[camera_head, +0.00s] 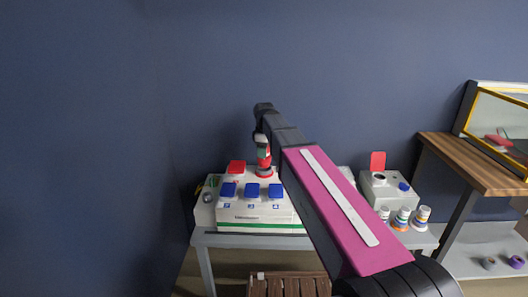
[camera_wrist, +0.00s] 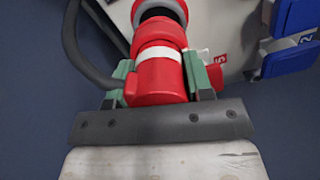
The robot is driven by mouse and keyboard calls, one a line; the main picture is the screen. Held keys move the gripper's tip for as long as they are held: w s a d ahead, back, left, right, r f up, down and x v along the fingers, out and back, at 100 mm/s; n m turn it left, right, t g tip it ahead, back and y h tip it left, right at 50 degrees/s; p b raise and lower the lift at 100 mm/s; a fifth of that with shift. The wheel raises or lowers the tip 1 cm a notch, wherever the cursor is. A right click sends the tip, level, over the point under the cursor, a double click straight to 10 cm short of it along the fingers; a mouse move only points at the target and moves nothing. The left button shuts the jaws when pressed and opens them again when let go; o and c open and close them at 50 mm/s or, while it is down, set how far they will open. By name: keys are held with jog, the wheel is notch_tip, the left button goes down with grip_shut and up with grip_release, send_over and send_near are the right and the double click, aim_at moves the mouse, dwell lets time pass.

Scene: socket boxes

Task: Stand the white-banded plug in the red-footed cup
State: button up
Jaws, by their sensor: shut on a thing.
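The plug (camera_wrist: 160,84) is red with a white band and lies between the green fingers of my gripper (camera_wrist: 158,70), which is shut on it. In the head view the plug (camera_head: 263,155) hangs upright below my gripper (camera_head: 262,136), over the white box. The red-footed cup (camera_head: 264,174) is directly below the plug on the box top; its red ring also shows at the top of the wrist view (camera_wrist: 183,8). A dark part shows between plug and ring. I cannot tell how far the plug's lower end is inside the cup.
The white socket box (camera_head: 258,214) stands on a grey table (camera_head: 222,240), with blue flaps (camera_head: 252,190) at its front and a raised red flap (camera_head: 236,167) beside the cup. Right, a smaller box (camera_head: 388,193) and several banded plugs (camera_head: 403,217) stand partly behind my arm.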

jog(key=shift+f, duration=0.2)
jog(key=shift+f, duration=0.7)
jog(key=shift+f, duration=0.15)
jog(key=shift+f, duration=0.45)
jog(key=o, duration=1)
jog(key=shift+o, duration=0.2)
notch_tip(320, 180, up, 18)
jog(key=shift+f, duration=0.15)
